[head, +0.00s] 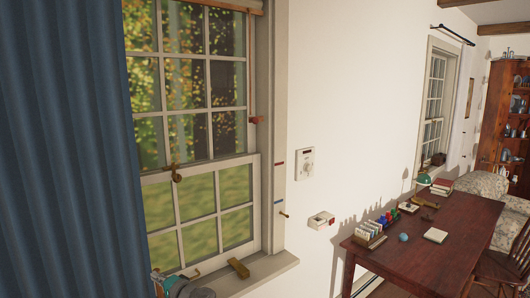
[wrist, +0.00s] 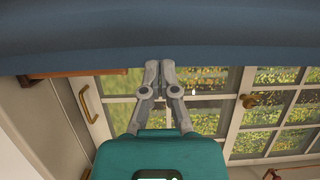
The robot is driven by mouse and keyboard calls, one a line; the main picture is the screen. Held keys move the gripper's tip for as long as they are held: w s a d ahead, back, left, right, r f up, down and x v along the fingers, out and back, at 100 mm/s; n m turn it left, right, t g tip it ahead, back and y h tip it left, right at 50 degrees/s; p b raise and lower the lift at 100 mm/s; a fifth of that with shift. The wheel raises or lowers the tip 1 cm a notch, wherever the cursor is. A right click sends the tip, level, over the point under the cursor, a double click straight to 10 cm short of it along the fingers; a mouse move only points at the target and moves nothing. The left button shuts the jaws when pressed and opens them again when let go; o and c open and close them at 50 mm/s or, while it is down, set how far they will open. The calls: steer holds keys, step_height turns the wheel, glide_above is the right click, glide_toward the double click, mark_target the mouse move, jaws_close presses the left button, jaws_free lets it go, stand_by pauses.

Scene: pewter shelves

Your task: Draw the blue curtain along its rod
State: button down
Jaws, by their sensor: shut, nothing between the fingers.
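The blue curtain (head: 65,150) hangs in vertical folds at the left of the head view and covers the left part of the window. Its top and rod are out of view there. In the wrist view it is a dark blue band (wrist: 160,32) across the top. My gripper (wrist: 160,65) is shut and empty, its fingertips together just below that band. I cannot tell whether they touch the cloth.
The window (head: 195,90) has brass fittings and a sill (head: 262,272) with a brass piece on it. A dial plate (head: 305,164) and a small box (head: 321,220) are on the wall. A wooden desk (head: 440,240) with small items stands at the right.

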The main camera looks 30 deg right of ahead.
mark_target(116, 294)
steer(key=shift+s+a, duration=0.15)
steer(key=shift+a, duration=1.3)
steer(key=a, duration=0.8)
steer(key=shift+s+a, duration=0.35)
steer(key=shift+a, duration=0.05)
steer(key=shift+d, duration=0.1)
